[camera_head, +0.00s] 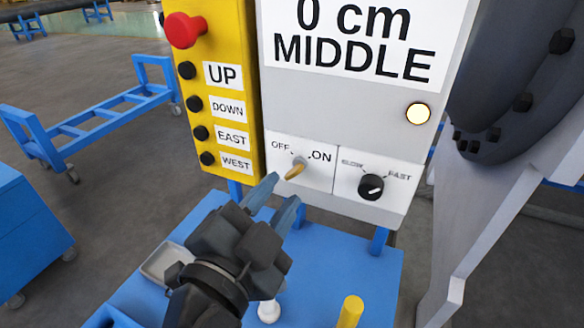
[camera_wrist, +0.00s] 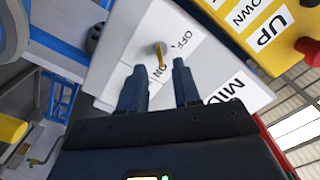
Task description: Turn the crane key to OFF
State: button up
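The crane key (camera_head: 295,171) is a small brass key in a grey switch, under the OFF and ON labels on the light grey control panel (camera_head: 345,95). Its handle slants down and left from the switch in the head view. I cannot tell for sure which label it is set to. In the wrist view the key (camera_wrist: 161,58) stands ahead of the gap between the fingers. My gripper (camera_head: 281,190) is open, its two blue-grey fingers apart and pointing at the key from below. It looks empty; in the wrist view the gripper (camera_wrist: 158,75) shows a clear gap between the fingers.
A black SLOW/FAST knob (camera_head: 371,187) sits right of the key. A lit round lamp (camera_head: 418,113) is above it. A yellow button box (camera_head: 215,90) with a red emergency knob (camera_head: 184,30) stands at left. A blue table (camera_head: 340,250) lies below the panel.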

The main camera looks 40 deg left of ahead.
aim_at(291, 178)
jog(key=shift+p+x, duration=0.55)
jog(key=shift+x, duration=1.8)
grip_shut()
